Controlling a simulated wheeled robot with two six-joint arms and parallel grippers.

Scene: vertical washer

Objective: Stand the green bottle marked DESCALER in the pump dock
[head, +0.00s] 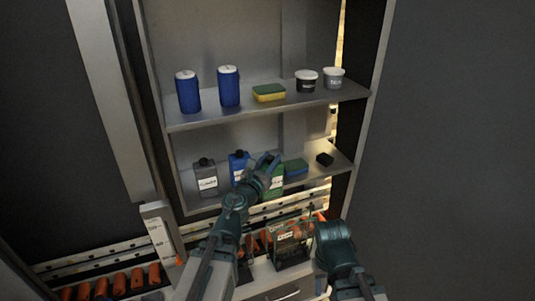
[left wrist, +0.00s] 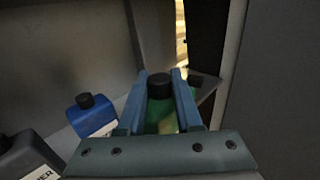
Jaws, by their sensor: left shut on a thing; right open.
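The green bottle (head: 274,184) stands on the lower shelf, partly hidden by my left gripper (head: 268,162). In the left wrist view its black cap (left wrist: 159,86) and green body lie between the two blue fingers of my left gripper (left wrist: 160,98), which is shut on it. I cannot read its label. My right gripper (head: 316,226) is open, low at the right, in front of a clear-walled box (head: 290,246) below the shelves. I cannot tell whether this box is the pump dock.
The upper shelf (head: 240,112) holds blue containers, a sponge and tubs. Orange-handled items (head: 120,284) line the lower left.

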